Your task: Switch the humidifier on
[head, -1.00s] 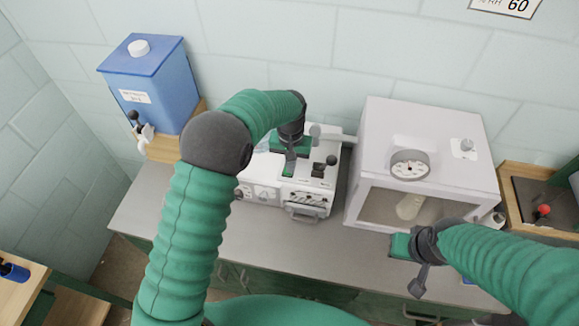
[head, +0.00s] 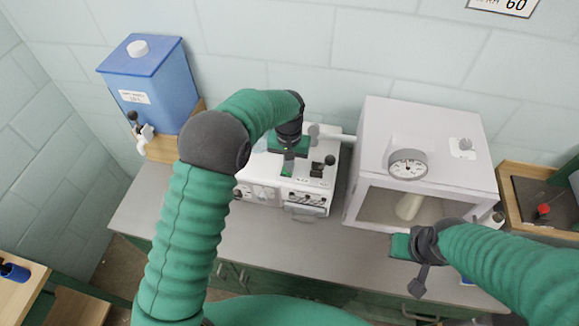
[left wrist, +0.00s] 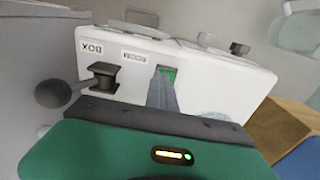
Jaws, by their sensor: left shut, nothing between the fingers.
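The humidifier is a white box-shaped machine (head: 262,168) on the grey bench, with a pipe running right to the clear-fronted cabinet. On its top is a small green rocker switch (left wrist: 168,72), beside a label. A black lever (left wrist: 103,78) stands next to the label "BOX". My left gripper (head: 288,158) is shut and empty above the machine. In the left wrist view its grey fingers (left wrist: 162,94) reach to the green switch and overlap its near part; I cannot tell if they touch. My right gripper (head: 410,262) hangs before the cabinet; its finger gap is unclear.
The white cabinet (head: 375,135) with a round gauge (head: 408,164) stands right of the machine. A blue tank (head: 152,85) with a tap stands on a wooden stand at left. The grey bench front (head: 255,245) is clear.

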